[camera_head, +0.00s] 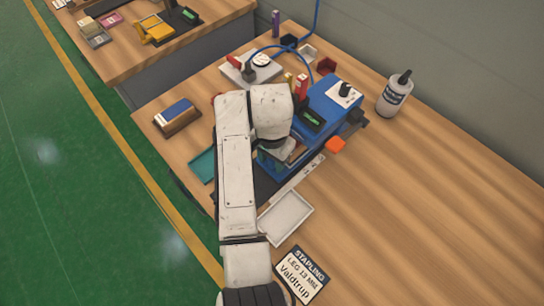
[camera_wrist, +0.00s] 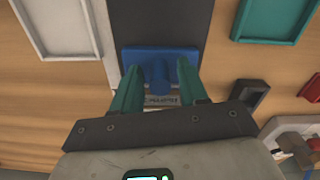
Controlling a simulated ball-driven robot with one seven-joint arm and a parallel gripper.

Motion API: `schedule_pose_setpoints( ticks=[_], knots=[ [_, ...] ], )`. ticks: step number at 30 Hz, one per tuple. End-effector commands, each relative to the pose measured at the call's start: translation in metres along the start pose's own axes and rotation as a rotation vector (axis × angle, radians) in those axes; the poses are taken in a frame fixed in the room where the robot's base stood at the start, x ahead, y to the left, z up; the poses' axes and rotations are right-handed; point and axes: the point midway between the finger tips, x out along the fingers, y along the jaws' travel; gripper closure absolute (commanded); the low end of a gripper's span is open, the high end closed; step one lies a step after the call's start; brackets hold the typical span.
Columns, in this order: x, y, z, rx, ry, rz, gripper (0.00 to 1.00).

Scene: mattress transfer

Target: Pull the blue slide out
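In the wrist view the blue slide (camera_wrist: 133,56) is a flat blue plate with a raised grip in its middle. It lies on a dark strip. My gripper (camera_wrist: 158,70) is over it, with one green finger on each side of the grip. Gaps show between the fingers and the grip, so the gripper looks open. A printed label shows partly below the slide. In the head view my white arm reaches down beside a blue machine (camera_head: 330,100), and it hides most of the slide area and my fingertips.
A white tray (camera_head: 286,218) and a printed card (camera_head: 302,274) lie nearer on the wooden table. A teal tray (camera_head: 202,165) is left of the arm. The table's right side is clear.

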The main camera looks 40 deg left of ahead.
Motion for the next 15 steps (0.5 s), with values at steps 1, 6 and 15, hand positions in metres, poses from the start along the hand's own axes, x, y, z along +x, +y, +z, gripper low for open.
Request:
schedule_pose_setpoints(
  ticks=[1, 6, 15],
  knots=[
    [-0.0001, 0.0000, 0.0000, 0.000, 0.000, 0.000, 0.62],
    [-0.0003, 0.0000, -0.0001, 0.000, 0.000, 0.000, 0.78],
    [-0.0004, 0.0000, -0.0001, 0.000, 0.000, 0.000, 1.00]
  ],
)
